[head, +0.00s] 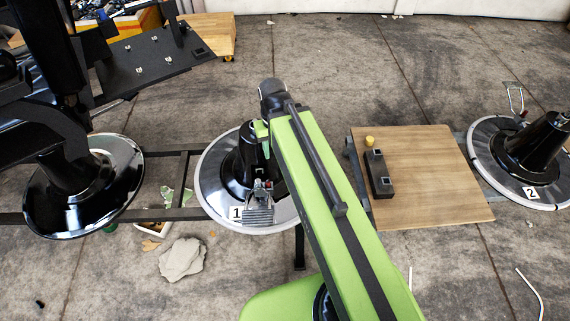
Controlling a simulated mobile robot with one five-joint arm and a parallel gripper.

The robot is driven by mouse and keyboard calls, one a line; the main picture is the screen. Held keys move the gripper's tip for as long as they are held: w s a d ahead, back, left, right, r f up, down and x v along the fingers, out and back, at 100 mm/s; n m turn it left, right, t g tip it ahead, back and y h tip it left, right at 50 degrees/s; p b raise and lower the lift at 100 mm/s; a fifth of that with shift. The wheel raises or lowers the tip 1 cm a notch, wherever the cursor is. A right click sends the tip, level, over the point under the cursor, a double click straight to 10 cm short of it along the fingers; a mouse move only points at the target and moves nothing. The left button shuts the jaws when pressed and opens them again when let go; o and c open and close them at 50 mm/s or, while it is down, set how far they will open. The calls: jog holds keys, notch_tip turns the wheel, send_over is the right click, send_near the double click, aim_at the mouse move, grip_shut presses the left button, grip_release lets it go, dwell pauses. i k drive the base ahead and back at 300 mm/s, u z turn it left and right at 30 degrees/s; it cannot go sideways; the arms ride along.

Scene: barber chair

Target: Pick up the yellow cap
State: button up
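A small yellow object (369,141), which looks like the yellow cap, is on the wooden board (430,170) on the right side of the head view. My green arm reaches up through the middle of the view, left of the board. I cannot make out my gripper; the fingers do not show. The yellow object stands clear of the visible part of my arm.
Round chair bases stand left (128,200), middle (213,182) and right (495,165); the last two carry labels 1 and 2. A dark metal frame (185,214) links the left ones. A flat stone (182,259) lies on the concrete floor. Open floor lies behind the board.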

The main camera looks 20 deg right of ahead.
aim_at(369, 140)
jog(key=u, duration=0.1)
jog(key=k, duration=0.1)
jog(key=u, duration=2.9)
jog(key=k, duration=2.15)
jog(key=z, duration=0.6)
